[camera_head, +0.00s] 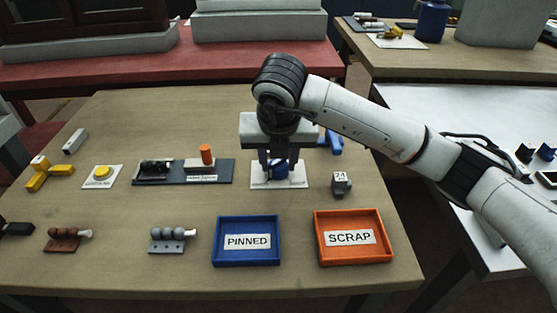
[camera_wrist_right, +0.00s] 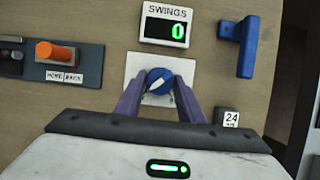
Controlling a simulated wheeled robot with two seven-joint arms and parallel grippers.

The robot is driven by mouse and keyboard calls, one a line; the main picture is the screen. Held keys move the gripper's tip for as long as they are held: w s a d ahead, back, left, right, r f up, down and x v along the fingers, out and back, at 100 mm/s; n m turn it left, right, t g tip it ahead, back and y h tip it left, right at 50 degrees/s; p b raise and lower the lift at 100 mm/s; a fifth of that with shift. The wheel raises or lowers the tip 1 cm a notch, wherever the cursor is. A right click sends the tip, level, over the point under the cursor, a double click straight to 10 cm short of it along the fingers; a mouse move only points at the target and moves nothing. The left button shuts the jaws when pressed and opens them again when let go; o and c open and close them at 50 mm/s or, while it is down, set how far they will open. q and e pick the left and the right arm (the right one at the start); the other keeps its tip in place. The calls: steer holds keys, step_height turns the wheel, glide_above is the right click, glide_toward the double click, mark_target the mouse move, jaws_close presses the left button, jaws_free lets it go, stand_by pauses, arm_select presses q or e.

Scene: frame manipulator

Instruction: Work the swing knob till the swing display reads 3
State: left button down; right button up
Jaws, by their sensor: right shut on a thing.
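The swing knob is a blue round knob (camera_wrist_right: 159,81) with a white pointer mark, on a white plate (camera_wrist_right: 133,72). The pointer slants toward the lower left in the right wrist view. My right gripper (camera_wrist_right: 158,92) is shut on the knob, one finger on each side. In the head view my right gripper (camera_head: 278,165) comes down over the knob and hides most of it and its plate (camera_head: 293,182). The swing display (camera_wrist_right: 168,25), labelled SWINGS, reads 0 in green; the gripper and arm hide it in the head view. My left gripper is not in view.
A blue handle-like part (camera_wrist_right: 238,45) stands right of the display. A small grey block marked 24 (camera_head: 341,184) is right of the knob. An orange-knobbed slider (camera_head: 206,155) is left. A blue PINNED tray (camera_head: 247,262) and orange SCRAP tray (camera_head: 353,260) lie in front.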

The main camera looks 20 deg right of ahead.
steer(key=o, duration=1.1)
steer(key=shift+c, duration=0.2)
steer(key=v, duration=1)
steer(key=shift+r+p, duration=0.15)
steer(key=shift+p, duration=0.3)
steer(key=shift+a, duration=0.1)
